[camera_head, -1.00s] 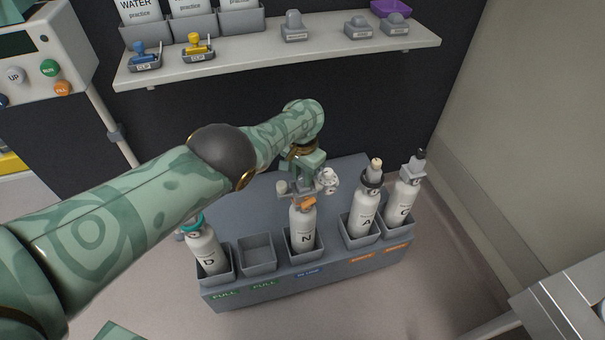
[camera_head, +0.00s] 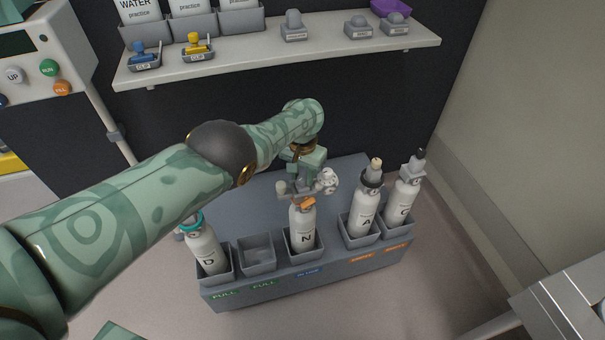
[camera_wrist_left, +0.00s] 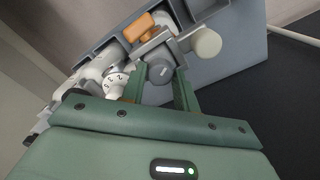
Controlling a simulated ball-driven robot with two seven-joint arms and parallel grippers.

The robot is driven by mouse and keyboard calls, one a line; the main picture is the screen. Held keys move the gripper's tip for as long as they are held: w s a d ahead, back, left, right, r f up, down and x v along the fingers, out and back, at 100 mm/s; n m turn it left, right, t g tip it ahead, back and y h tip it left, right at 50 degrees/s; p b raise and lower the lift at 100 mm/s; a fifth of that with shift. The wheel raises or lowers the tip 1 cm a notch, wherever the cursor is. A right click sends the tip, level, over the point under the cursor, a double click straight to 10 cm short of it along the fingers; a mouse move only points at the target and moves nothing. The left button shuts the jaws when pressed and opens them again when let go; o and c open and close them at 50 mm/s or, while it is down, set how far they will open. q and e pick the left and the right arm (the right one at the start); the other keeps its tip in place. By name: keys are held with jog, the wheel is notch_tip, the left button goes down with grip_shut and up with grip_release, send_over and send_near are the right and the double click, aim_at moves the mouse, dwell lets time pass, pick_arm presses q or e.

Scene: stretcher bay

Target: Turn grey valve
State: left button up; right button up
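The white bottle marked N (camera_head: 303,235) stands in the middle slot of the grey rack, with a grey fitting and an orange part (camera_head: 303,203) at its neck. My left gripper (camera_head: 302,178) is right above this fitting and hides part of it. In the left wrist view, the round grey valve (camera_wrist_left: 160,71) sits between the green fingertips, which appear closed against its sides. A white numbered dial (camera_wrist_left: 116,80) is just left of the fingers, and the orange part (camera_wrist_left: 138,28) is beyond. My right gripper is not in view.
The rack (camera_head: 300,286) also holds bottle D (camera_head: 207,252) at left, and bottles A (camera_head: 367,214) and C (camera_head: 402,204) close at right. One slot (camera_head: 258,254) is empty. A shelf (camera_head: 270,62) with clips and grey knobs runs behind.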

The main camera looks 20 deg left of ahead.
aim_at(303, 177)
pick_arm(q)
jog(key=shift+o, duration=1.2)
notch_tip(303, 177, up, 16)
jog(key=p, duration=0.9)
jog(key=shift+r, duration=0.15)
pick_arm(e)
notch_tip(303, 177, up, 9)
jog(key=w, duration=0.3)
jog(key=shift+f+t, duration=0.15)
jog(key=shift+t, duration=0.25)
